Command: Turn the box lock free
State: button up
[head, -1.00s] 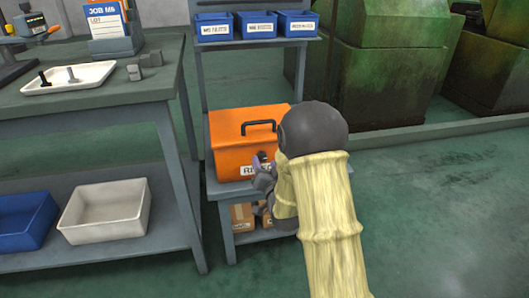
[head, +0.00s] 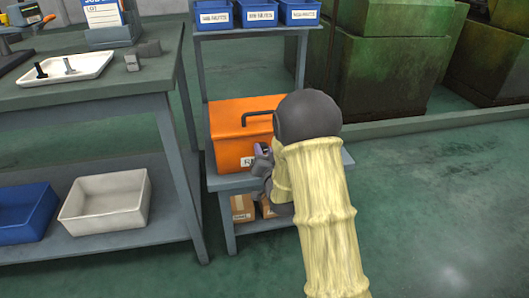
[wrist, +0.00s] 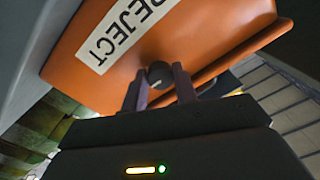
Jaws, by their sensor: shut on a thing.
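The orange reject box (head: 228,126) stands on a small grey stand, with a dark handle on its lid. Its front, with a white REJECT label (wrist: 115,38), fills the top of the wrist view, seen turned over. The box lock (wrist: 160,72) is a round black knob with a light slot mark on that front. My gripper (wrist: 159,86) has one finger on each side of the knob and is shut on it. In the head view my gripper (head: 262,158) is at the box's front right, and my arm hides the lock and part of the front.
Cardboard boxes (head: 243,208) lie on the stand's lower shelf. Blue bins (head: 257,14) sit on a rack behind. A workbench (head: 95,115) with a white tray stands close on the left. The floor to the right is clear up to large green machines (head: 390,60).

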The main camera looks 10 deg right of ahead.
jog(key=shift+d, duration=0.15)
jog(key=n, duration=0.4)
jog(key=shift+b, duration=0.35)
jog(key=n, duration=0.4)
jog(key=shift+r+n, duration=0.1)
jog(key=shift+n, duration=0.3)
jog(key=n, duration=0.4)
jog(key=shift+w+a+n, duration=0.1)
jog(key=shift+a+n, duration=0.1)
jog(key=shift+n, duration=0.1)
jog(key=shift+r+n+h, duration=0.1)
jog(key=shift+n+h, duration=0.2)
jog(key=shift+n, duration=1.8)
jog(key=o, duration=1)
